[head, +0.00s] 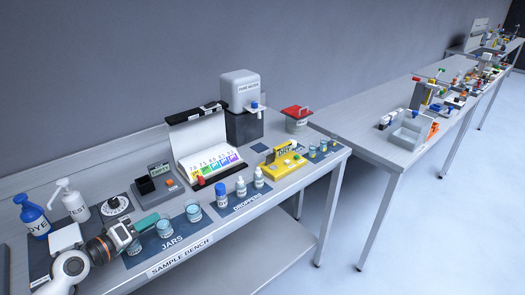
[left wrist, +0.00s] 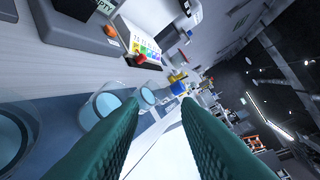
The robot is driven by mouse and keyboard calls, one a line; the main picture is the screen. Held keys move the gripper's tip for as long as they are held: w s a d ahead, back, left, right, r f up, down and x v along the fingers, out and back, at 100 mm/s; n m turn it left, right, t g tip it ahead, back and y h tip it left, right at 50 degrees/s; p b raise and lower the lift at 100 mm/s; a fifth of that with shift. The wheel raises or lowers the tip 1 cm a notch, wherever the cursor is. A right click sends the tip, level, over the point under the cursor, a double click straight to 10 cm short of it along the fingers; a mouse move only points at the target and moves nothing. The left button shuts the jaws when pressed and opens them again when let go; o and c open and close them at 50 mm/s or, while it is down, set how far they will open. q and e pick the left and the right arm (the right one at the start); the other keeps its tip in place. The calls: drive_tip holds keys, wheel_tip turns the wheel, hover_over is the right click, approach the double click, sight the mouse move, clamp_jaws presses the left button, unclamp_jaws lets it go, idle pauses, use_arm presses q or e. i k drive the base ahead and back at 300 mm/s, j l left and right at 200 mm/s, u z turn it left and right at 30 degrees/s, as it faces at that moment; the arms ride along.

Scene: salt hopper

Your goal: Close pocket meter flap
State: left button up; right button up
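I cannot tell for certain which device is the pocket meter. My left gripper (head: 152,221) is over the front left of the bench near the jars, apart from both devices. In the left wrist view its teal fingers (left wrist: 158,105) are spread with nothing between them. My right gripper is out of view.
Glass jars (head: 193,212) and dropper bottles (head: 241,186) line the front edge. Behind them stand a colour chart case (head: 205,150) with raised lid, a grey dispenser (head: 241,105) and a red-lidded tub (head: 297,120). Pump bottles (head: 72,203) stand at left.

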sight(271, 159)
drive_tip(key=i+j+z, duration=0.3)
drive_tip(key=z, duration=0.15)
drive_tip(key=i+j+z, duration=0.25)
drive_tip(key=j+z, duration=0.25)
drive_tip(key=j, duration=0.15)
drive_tip(key=i+j+z, duration=0.1)
drive_tip(key=j+z, duration=0.15)
drive_tip(key=j, duration=0.15)
drive_tip(key=k, duration=0.2)
